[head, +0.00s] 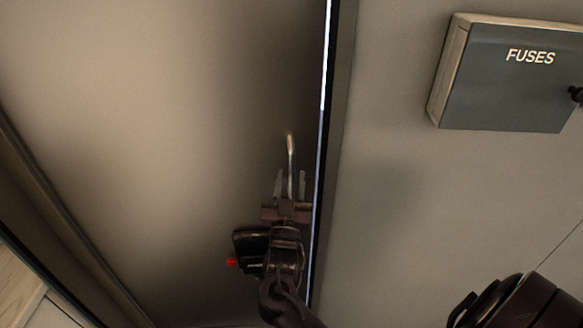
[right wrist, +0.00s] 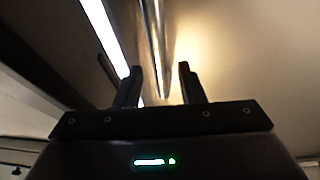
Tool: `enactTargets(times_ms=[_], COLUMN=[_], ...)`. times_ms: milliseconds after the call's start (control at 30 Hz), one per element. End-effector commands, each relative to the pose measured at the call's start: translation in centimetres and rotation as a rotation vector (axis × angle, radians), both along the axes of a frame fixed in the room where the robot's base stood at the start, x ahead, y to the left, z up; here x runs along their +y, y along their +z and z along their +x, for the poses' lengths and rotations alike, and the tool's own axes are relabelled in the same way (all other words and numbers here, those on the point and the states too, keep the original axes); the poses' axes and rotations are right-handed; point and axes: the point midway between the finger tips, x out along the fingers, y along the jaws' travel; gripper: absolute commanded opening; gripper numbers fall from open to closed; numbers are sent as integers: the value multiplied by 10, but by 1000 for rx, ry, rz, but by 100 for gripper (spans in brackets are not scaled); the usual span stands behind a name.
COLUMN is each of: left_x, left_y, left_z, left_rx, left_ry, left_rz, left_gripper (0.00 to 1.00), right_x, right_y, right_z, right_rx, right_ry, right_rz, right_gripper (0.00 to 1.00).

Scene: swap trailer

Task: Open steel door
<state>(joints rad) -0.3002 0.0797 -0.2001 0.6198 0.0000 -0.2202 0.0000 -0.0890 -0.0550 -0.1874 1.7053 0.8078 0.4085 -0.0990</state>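The steel door (head: 170,120) is the large plain panel filling the left of the head view. A bright line runs down its right edge, where a narrow gap shows light. A slim metal handle (head: 291,150) stands upright near that edge. My right gripper (head: 290,183) is at the lower part of the handle, with one finger on each side. In the right wrist view the fingers (right wrist: 160,84) are apart and the handle bar (right wrist: 154,40) runs between them. I cannot tell whether either finger touches it. My left gripper is not in view.
A grey box marked FUSES (head: 510,75) sticks out from the wall (head: 400,200) right of the door. The wall between the door edge and the box is bare. A dark frame edge (head: 65,225) runs along the lower left.

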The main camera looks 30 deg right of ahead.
Motion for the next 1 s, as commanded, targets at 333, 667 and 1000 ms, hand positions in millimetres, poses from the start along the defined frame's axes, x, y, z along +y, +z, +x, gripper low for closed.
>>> enactTargets(times_ms=[333, 667, 1000], left_x=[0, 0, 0], left_y=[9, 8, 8], left_z=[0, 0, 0], left_rx=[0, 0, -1], left_ry=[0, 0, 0], left_rz=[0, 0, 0], left_gripper=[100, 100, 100], right_x=[-16, -16, -16], right_y=[10, 10, 10], right_z=[21, 21, 21], right_rx=[2, 2, 2], right_ry=[2, 2, 2], right_rz=[1, 1, 2], right_gripper=[36, 19, 0])
